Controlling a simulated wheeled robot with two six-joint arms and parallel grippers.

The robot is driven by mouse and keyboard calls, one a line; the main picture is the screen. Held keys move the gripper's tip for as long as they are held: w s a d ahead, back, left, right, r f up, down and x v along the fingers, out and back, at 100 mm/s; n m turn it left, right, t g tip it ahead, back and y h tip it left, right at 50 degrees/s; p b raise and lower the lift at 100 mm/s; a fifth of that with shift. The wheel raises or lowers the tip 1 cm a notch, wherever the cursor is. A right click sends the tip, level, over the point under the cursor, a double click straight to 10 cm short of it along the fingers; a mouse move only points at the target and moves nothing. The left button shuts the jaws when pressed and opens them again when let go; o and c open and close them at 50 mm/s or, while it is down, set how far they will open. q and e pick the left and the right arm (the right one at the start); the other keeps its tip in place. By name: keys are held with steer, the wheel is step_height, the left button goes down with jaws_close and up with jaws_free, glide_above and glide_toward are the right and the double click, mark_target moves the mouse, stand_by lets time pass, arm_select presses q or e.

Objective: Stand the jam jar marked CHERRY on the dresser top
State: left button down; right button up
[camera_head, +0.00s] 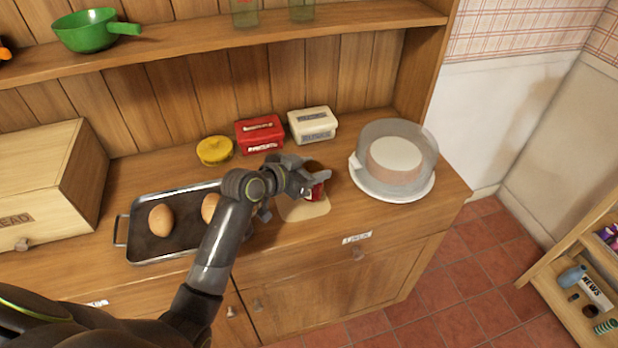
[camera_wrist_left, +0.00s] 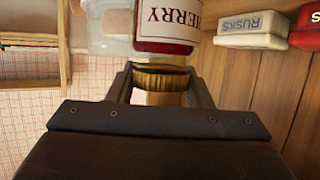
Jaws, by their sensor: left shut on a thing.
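The jam jar (camera_head: 316,192), with dark red contents, is partly hidden by my left gripper in the head view. In the left wrist view the jar (camera_wrist_left: 167,22) shows a white label reading CHERRY, upside down in that picture. My left gripper (camera_head: 309,184) is shut on its gold lid; the fingers (camera_wrist_left: 160,88) stand either side of the lid in the wrist view. The jar is over or on a small pale board on the dresser top (camera_head: 355,222); I cannot tell whether its base touches. My right gripper is not in view.
A glass-domed cake stand (camera_head: 392,192) is right of the jar. Behind are a white tin (camera_head: 312,124), a red tin (camera_head: 260,133) and a yellow lidded pot (camera_head: 214,150). A tray (camera_head: 150,252) with eggs and a bread bin (camera_head: 35,180) stand left. A shelf (camera_head: 200,55) overhangs the back.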

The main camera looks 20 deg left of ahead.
arm_select(q)
step_height(320, 180, down, 4)
steer(key=shift+r, duration=0.1)
steer(key=shift+f, duration=0.2)
steer(key=c, duration=0.7)
jaws_free()
steer(key=shift+r, duration=0.15)
